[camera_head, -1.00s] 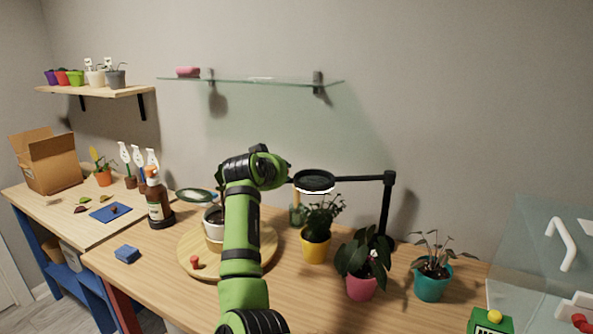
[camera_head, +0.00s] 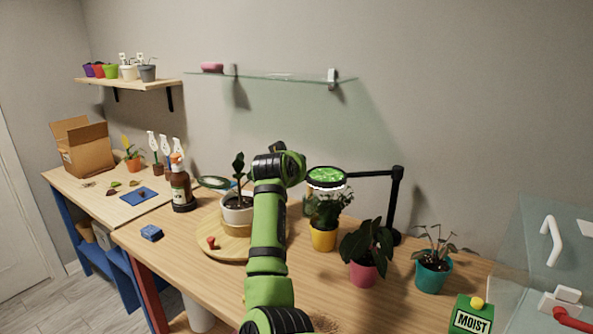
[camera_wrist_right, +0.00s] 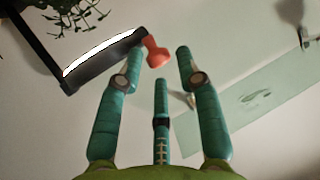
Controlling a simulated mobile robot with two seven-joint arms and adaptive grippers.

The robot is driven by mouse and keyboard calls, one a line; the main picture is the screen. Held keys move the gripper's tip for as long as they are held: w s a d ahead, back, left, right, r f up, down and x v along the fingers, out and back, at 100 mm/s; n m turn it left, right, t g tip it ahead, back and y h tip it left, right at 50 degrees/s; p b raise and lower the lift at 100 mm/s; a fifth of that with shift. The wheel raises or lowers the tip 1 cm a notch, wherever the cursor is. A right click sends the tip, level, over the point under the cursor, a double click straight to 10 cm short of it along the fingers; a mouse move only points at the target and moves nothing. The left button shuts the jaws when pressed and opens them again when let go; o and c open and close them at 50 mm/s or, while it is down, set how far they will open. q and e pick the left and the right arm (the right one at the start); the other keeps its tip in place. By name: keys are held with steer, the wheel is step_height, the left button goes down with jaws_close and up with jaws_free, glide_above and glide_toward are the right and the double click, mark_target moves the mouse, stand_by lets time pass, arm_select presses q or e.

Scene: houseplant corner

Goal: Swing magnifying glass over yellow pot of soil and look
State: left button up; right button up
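The magnifying glass (camera_head: 327,178) is a round dark-rimmed lens on a black jointed arm. It hangs over the plant in the yellow pot (camera_head: 323,238), and the lens shows bright green leaves. The pot's soil is hidden by foliage. In the right wrist view the magnifier head (camera_wrist_right: 100,62) is seen edge-on with a bright white strip and a red knob (camera_wrist_right: 155,52). My right gripper (camera_wrist_right: 160,62) is open, its fingers apart with the knob near their tips; contact cannot be told. In the head view my green right arm hides this gripper. My left gripper is out of view.
A pink pot (camera_head: 362,273) and a teal pot (camera_head: 433,275) stand right of the yellow pot. A round wooden board (camera_head: 213,246) with a white-potted plant is to the left. A spray bottle (camera_head: 180,188) stands behind it. A glass shelf (camera_head: 285,78) hangs above.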

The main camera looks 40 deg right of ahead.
steer(key=shift+s, duration=0.1)
steer(key=v, duration=1.2)
stand_by(0.7)
